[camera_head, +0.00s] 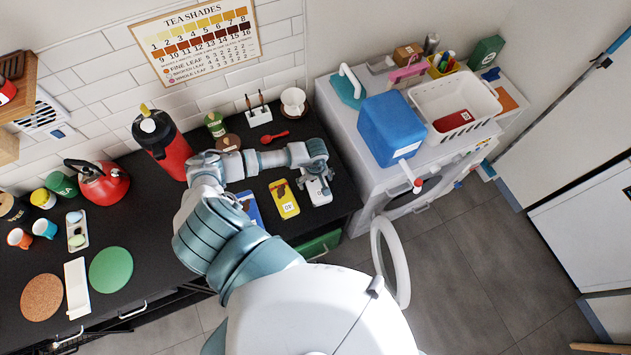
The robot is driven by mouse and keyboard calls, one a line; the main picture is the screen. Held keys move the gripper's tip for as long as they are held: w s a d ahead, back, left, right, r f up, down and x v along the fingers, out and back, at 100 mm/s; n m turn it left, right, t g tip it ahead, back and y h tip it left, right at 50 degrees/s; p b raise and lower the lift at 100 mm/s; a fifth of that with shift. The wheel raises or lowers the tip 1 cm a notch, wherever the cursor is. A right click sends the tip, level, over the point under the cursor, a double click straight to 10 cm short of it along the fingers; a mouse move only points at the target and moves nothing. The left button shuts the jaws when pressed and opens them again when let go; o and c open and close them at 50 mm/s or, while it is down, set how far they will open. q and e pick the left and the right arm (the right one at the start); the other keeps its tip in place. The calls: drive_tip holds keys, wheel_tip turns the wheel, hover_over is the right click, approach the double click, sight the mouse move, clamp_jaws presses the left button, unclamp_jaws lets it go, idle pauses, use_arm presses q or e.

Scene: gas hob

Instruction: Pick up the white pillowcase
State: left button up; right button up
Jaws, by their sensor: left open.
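I cannot make out a white pillowcase in this view. The washing machine (355,125) stands right of the counter, and its round white door (403,262) hangs open; the inside of its drum is hidden from here. My left gripper (315,183) is open over the right end of the black counter, left of the machine. It is above or just in front of a small white packet (321,195), partly covered by the fingers. I cannot tell whether they touch. My right gripper is not in view.
A yellow packet (284,199), a red spoon (275,137) and a red flask (163,145) are near my left arm on the counter. A blue container (390,128) and a white basket (455,97) stand on the machine. The grey floor (480,265) right of the door is clear.

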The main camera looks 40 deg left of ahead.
use_arm(q)
drive_tip(key=shift+d+r, duration=0.1)
drive_tip(key=shift+d, duration=0.15)
drive_tip(key=c, duration=1.3)
drive_tip(key=shift+o, duration=0.2)
drive_tip(key=shift+r, duration=0.1)
